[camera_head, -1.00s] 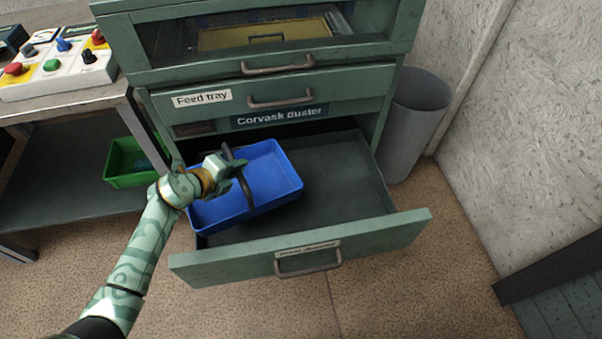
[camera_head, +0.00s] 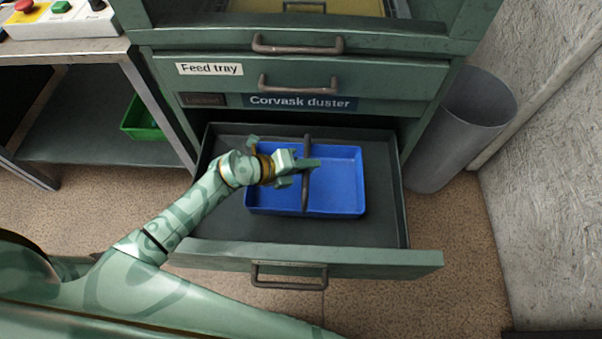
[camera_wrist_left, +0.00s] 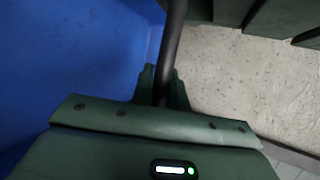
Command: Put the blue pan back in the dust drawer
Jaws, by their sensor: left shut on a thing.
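The blue pan (camera_head: 337,183) is a shallow rectangular tray with a dark bar handle (camera_head: 307,190) arching across its middle. In the head view it appears within the walls of the open dust drawer (camera_head: 385,232), near the drawer's middle. I cannot tell whether its underside touches the drawer floor. My left gripper (camera_head: 308,166) is shut on the handle. In the left wrist view the handle (camera_wrist_left: 172,50) runs up from between the fingers, with the blue pan (camera_wrist_left: 75,60) to the left. My right gripper is not in view.
The green cabinet has a shut feed tray drawer (camera_head: 300,82) above the open one. A grey bin (camera_head: 462,130) stands close by its right side. At left are a table with a control box (camera_head: 65,20) and a green crate (camera_head: 143,120) on its lower shelf.

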